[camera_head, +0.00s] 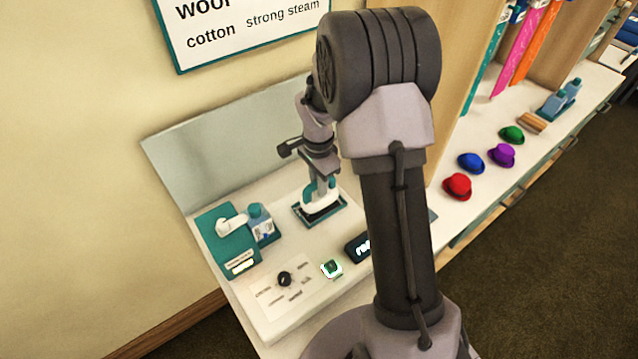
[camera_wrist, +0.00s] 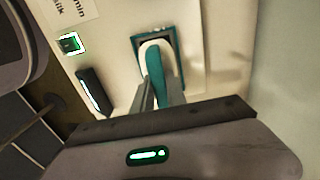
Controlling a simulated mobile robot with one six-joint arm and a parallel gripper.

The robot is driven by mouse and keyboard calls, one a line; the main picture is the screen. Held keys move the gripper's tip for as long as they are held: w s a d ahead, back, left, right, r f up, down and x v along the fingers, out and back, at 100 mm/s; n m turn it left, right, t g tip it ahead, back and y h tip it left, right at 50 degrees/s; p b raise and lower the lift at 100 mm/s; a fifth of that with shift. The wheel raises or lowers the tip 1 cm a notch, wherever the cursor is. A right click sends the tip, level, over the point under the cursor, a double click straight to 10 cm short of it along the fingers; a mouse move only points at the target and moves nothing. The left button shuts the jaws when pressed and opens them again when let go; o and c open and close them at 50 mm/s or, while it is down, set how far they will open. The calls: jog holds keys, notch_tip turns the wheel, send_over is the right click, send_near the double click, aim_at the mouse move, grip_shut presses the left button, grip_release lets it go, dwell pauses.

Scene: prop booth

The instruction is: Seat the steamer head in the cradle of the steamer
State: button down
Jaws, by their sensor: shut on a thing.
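The steamer head (camera_head: 322,201) is white and teal, and my gripper (camera_head: 322,178) is shut on its upper part in the head view. It is upright at the cradle (camera_head: 300,214), a dark tray with a teal rim on the white counter. The wrist view shows the steamer head (camera_wrist: 157,55) between my gripper's fingers (camera_wrist: 156,95), over the teal-edged cradle (camera_wrist: 137,52). I cannot tell whether the head rests fully on the cradle floor. My fingers hide part of the head.
A teal steamer base (camera_head: 226,245) with a bottle (camera_head: 260,222) stands left of the cradle. A dial (camera_head: 285,278), a lit green button (camera_head: 331,268) and a dark display (camera_head: 357,248) lie in front. Small coloured hats (camera_head: 457,186) stand to the right. A grey panel stands behind.

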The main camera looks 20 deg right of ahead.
jog(key=shift+f, duration=0.15)
jog(key=shift+f+b, duration=0.75)
jog(key=shift+b, duration=0.05)
jog(key=shift+f+b, duration=0.6)
jog(key=shift+f, duration=0.05)
jog(key=c, duration=1.3)
grip_release()
jog(key=shift+o, duration=0.2)
